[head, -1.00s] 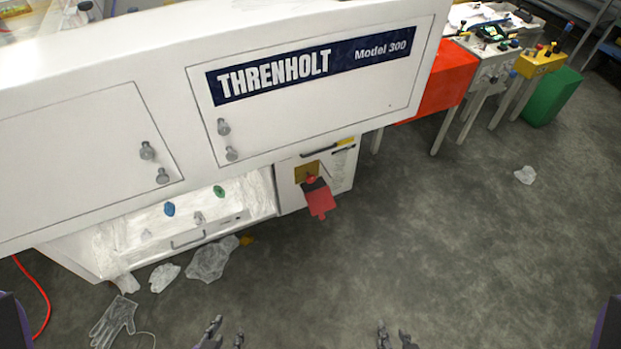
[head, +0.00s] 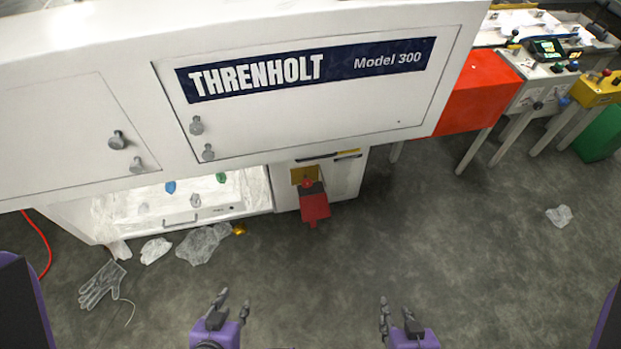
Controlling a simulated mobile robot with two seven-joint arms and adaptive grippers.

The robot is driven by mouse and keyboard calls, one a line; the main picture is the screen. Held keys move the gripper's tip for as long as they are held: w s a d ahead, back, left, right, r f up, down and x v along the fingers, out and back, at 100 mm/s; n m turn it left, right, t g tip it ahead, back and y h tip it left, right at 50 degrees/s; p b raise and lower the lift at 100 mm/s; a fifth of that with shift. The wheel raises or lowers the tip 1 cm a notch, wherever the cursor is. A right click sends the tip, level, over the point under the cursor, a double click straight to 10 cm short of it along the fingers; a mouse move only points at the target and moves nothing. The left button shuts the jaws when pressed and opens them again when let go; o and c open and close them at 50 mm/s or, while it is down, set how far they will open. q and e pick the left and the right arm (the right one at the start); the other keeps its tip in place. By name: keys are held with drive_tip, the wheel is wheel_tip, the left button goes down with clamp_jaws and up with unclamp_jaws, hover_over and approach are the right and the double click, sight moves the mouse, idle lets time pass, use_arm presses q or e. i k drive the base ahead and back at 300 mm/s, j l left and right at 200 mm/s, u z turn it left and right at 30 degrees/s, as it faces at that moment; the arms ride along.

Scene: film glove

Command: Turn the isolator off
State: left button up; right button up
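The isolator (head: 314,206) is a red handle on a yellow-brown plate (head: 299,176), on the white front panel at the lower right of the Threnholt machine (head: 300,130). The handle sticks out and hangs downward from the plate. My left gripper (head: 234,298) is open and empty at the bottom of the head view, below and left of the handle. My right gripper (head: 396,304) is open and empty, below and right of the handle. Both are well apart from the machine.
Crumpled clear film (head: 203,244) and a clear glove (head: 102,284) lie on the floor at the left, with a red cable (head: 40,240). Another film scrap (head: 559,216) lies at the right. A red-orange box (head: 480,92) and workbenches stand at the back right. The middle floor is clear.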

sight(307, 184)
drive_tip(key=i+l+u, duration=0.15)
drive_tip(key=l, duration=0.3)
drive_tip(key=i+l+u, duration=0.15)
drive_tip(key=l, duration=0.3)
drive_tip(key=l+u, duration=0.1)
drive_tip(key=l, duration=0.35)
drive_tip(key=i+l+u, duration=0.15)
drive_tip(key=l, duration=0.35)
